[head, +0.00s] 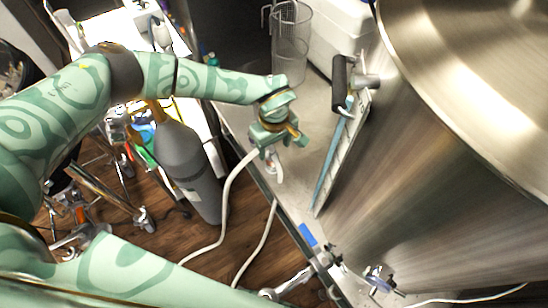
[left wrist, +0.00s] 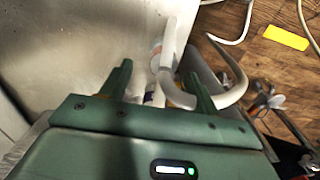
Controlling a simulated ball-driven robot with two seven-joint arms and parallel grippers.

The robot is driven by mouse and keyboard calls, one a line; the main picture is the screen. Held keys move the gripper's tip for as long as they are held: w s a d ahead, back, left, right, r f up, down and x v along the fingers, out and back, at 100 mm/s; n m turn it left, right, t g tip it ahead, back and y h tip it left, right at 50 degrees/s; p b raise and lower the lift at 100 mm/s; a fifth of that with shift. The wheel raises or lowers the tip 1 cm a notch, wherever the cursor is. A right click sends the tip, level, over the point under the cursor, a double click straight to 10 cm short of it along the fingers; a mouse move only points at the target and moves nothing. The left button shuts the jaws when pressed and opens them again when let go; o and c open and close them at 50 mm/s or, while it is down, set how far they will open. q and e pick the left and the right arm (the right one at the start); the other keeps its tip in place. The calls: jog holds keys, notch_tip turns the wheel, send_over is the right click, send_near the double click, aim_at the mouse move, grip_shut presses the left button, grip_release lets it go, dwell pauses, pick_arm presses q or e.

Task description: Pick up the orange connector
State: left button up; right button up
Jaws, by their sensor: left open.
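My left gripper (head: 280,143) is open over the edge of the grey bench, beside the tall steel vessel. In the left wrist view my open left gripper (left wrist: 158,70) has its two green fingers apart, with a pale hose end between and beyond them. A small fitting with a faint orange-pink tint (left wrist: 155,58) sits at this hose end; it looks like the orange connector, though its colour is weak. In the head view a pale fitting (head: 273,166) shows just below the gripper, partly hidden by it. I cannot see either finger touching it. My right gripper is out of view.
The steel vessel (head: 440,170) fills the right side. A blue-edged panel (head: 338,150) stands beside it on the bench (head: 300,165). White hose (head: 228,190) hangs off the bench edge. A grey cylinder (head: 185,160) stands left on the wood floor.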

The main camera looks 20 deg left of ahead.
aim_at(272, 158)
pick_arm(q)
jog(key=shift+f, duration=0.75)
jog(key=shift+s+f+b, duration=0.1)
jog(key=shift+f+b, duration=0.25)
jog(key=f+b, duration=0.1)
jog(key=f, duration=0.1)
jog(key=f+b, duration=0.1)
jog(key=f, duration=0.1)
jog(key=shift+s+a+f, duration=0.15)
jog(key=shift+s+a, duration=0.05)
jog(key=shift+w+f, duration=0.1)
jog(key=shift+f, duration=0.1)
jog(key=shift+r, duration=0.25)
jog(key=c, duration=1.1)
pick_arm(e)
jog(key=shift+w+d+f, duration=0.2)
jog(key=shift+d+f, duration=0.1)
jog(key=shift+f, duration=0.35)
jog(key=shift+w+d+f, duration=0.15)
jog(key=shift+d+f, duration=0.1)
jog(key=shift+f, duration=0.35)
pick_arm(q)
jog(key=shift+r, duration=0.1)
